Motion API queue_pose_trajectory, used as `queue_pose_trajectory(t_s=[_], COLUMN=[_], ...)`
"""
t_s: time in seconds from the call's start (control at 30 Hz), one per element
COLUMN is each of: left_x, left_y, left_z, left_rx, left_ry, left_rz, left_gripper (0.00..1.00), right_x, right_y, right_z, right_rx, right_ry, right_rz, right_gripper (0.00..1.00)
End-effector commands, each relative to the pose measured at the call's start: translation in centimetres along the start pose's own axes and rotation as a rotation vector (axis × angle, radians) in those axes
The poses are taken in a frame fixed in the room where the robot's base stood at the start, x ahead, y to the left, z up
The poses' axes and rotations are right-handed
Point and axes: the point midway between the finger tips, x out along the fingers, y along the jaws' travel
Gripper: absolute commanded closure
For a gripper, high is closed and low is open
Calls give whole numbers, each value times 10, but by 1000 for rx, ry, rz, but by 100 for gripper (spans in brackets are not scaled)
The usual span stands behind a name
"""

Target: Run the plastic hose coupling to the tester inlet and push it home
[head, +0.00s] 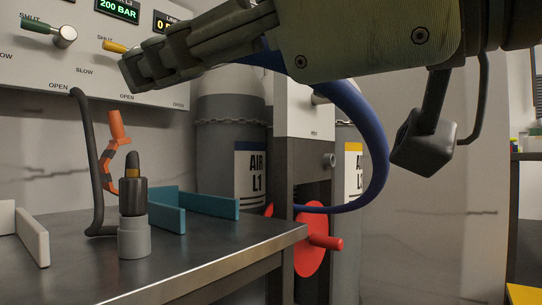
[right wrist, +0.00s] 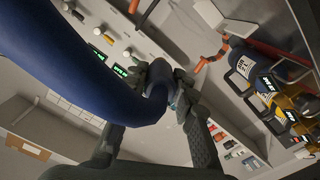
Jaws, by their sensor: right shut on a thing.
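My right gripper (head: 140,72) reaches in from the right, high over the bench and in front of the white panel. In the right wrist view its fingers (right wrist: 170,98) are shut on the end of the blue hose (right wrist: 105,80). A coupling at that end is mostly hidden between the fingers. In the head view the blue hose (head: 372,125) loops from behind the gripper down towards the cabinet. A black-tipped coupling (head: 133,190) stands upright in a grey holder (head: 134,238) on the bench. I cannot tell which fitting is the tester inlet. My left gripper is not in view.
The white panel (head: 60,65) has valve levers and green displays.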

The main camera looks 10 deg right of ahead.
Motion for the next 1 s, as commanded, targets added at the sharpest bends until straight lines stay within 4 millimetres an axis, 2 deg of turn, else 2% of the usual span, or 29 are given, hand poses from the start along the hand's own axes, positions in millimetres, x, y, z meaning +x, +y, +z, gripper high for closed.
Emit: queue_pose_trajectory(t_s=[0.03, 0.33, 1.0], left_x=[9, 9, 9], left_y=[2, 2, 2], left_z=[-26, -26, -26], left_rx=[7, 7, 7], left_ry=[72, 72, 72], left_rz=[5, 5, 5], left_gripper=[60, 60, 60], right_x=[-1, -1, 5], right_y=[-4, -11, -64], right_z=[-2, -4, -42], right_rx=[-15, -25, -26], right_ry=[1, 1, -2], right_rz=[-4, -6, -2], right_gripper=[100, 100, 100])
